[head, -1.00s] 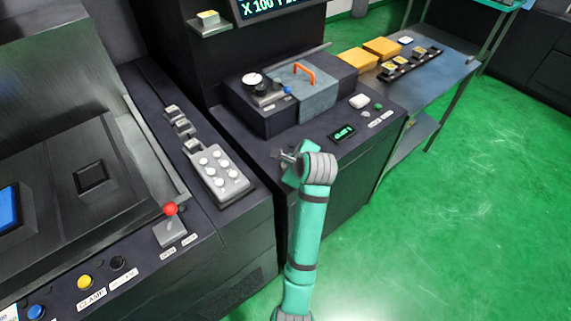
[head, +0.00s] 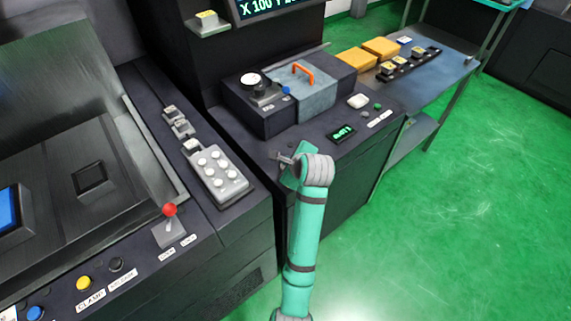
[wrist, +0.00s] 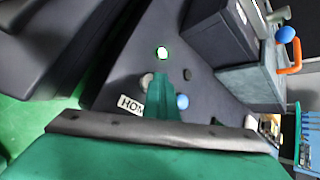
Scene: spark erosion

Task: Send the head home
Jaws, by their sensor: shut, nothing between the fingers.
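A label (wrist: 131,104) whose visible letters read "HO" and part of an M lies on the dark machine top in the wrist view. Next to it is a dark grey round button (wrist: 147,80). My gripper (head: 276,156) is shut and empty, low over the machine's front edge. Its fingers (wrist: 163,98) cover part of the label area. Contact with a button cannot be told.
A small green-lit display (head: 342,134) is right of my gripper. Behind stands a grey tank with an orange handle (head: 303,72). A keypad (head: 218,172) and red-knobbed lever (head: 170,210) are on the left machine. Green floor is clear at right.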

